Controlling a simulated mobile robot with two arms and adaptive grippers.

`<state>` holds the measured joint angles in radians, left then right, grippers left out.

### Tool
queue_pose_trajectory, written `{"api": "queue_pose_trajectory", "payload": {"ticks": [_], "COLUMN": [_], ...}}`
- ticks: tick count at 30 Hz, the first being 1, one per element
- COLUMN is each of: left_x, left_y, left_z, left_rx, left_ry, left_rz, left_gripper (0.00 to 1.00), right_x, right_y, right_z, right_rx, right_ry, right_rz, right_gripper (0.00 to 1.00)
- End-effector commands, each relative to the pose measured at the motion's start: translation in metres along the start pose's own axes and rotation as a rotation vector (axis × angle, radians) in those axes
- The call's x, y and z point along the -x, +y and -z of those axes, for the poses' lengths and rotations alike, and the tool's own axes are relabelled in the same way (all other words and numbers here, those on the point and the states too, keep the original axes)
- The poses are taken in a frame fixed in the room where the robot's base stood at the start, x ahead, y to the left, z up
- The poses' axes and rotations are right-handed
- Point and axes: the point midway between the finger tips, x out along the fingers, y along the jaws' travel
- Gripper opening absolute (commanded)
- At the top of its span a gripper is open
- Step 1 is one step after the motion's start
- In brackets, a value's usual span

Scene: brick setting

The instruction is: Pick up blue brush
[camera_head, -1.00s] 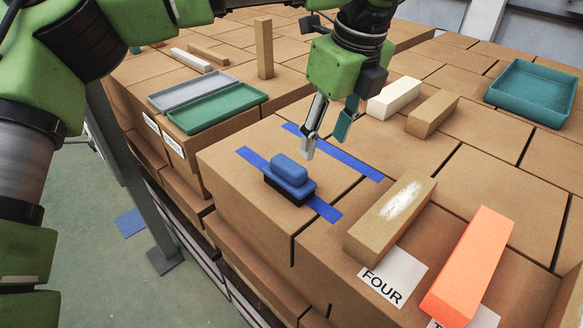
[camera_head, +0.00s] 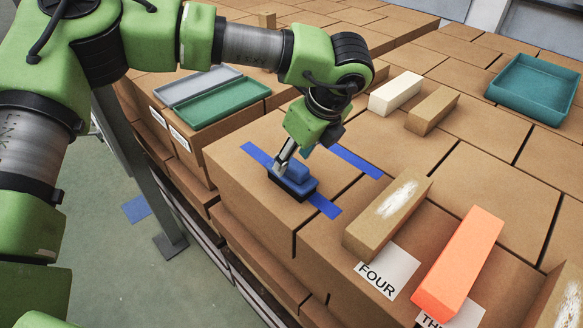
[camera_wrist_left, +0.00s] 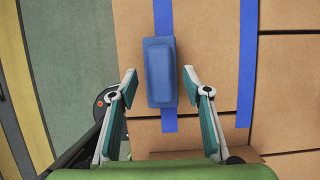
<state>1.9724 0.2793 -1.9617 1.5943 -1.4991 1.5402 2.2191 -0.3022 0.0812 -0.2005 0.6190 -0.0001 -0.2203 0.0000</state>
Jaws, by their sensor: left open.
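The blue brush (camera_head: 298,173), with a blue grip block and a dark underside, lies on a cardboard box top across a blue tape strip (camera_head: 325,207). My left gripper (camera_head: 292,158) is low at the brush, fingers pointing down, partly hiding its far end. In the left wrist view, the open left gripper (camera_wrist_left: 160,84) has one finger on each side of the brush (camera_wrist_left: 160,62). Gaps show between fingers and brush, and the brush extends past the fingertips. My right gripper is not in view.
A brown block with a white smear (camera_head: 388,215) and an orange block (camera_head: 460,265) lie to the right. A green tray (camera_head: 225,102) is behind left. A teal bin (camera_head: 535,85) is far right. The stack's edge drops to the floor at left.

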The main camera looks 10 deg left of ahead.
Motion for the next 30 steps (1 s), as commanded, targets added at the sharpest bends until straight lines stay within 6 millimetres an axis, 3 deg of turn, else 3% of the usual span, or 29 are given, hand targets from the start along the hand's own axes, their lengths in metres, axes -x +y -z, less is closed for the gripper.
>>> {"api": "queue_pose_trajectory", "payload": {"ticks": [1,6,13,14,17,18,30], "left_x": [-0.003,-0.022,-0.025,-0.025,-0.025,-0.025,-0.020], "left_y": [0.001,0.000,0.000,0.000,0.000,-0.001,-0.001], "left_z": [-0.001,-0.001,0.000,0.000,0.000,0.000,-0.002], "left_rx": [-0.002,0.001,0.001,0.001,0.001,0.001,0.002], "left_ry": [0.000,0.000,0.000,0.000,0.000,0.000,-0.001], "left_rz": [-0.003,0.000,0.001,0.001,0.001,0.001,0.003], "left_gripper": [0.44,0.44,0.44,0.42,0.16,0.11,0.11], "right_x": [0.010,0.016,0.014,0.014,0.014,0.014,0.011], "right_y": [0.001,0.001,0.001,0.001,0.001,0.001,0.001], "right_z": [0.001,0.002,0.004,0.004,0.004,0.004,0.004], "right_rx": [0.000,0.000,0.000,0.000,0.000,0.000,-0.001], "right_ry": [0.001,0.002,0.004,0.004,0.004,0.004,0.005], "right_rz": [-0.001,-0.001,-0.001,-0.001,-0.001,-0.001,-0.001], "right_gripper": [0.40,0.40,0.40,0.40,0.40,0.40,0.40]}}
